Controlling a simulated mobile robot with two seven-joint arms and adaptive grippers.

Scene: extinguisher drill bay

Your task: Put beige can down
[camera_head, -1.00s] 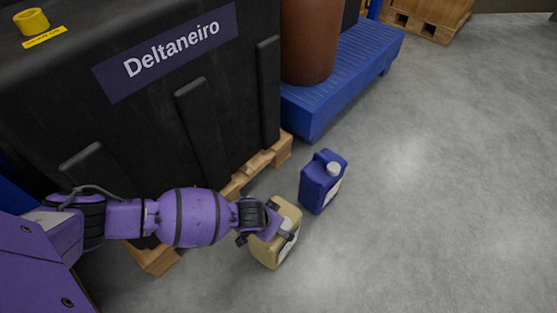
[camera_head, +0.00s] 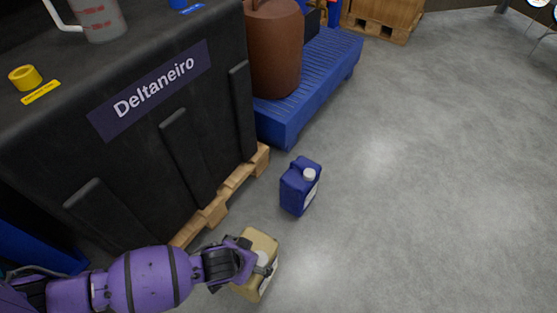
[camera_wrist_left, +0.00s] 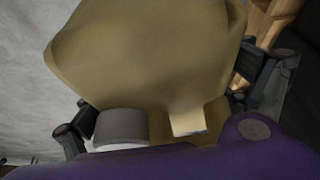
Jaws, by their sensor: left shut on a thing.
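The beige can (camera_head: 259,248) is at the bottom centre of the head view, in front of the pallet. My left gripper (camera_head: 250,266) is shut on its upper part. The wrist view shows the can (camera_wrist_left: 150,50) filling the middle, between the fingers of my left gripper (camera_wrist_left: 170,108), with a grey cap close to the wrist. The can looks slightly tilted in the head view. My gripper hides part of it, and I cannot tell whether its base touches the floor. My right gripper is in neither view.
A blue can (camera_head: 300,188) stands on the grey floor (camera_head: 420,190) just beyond the beige can. A black container (camera_head: 125,140) on a wooden pallet (camera_head: 215,207) is at the left. A blue spill platform (camera_head: 320,85) carries a brown drum (camera_head: 273,50). The floor to the right is clear.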

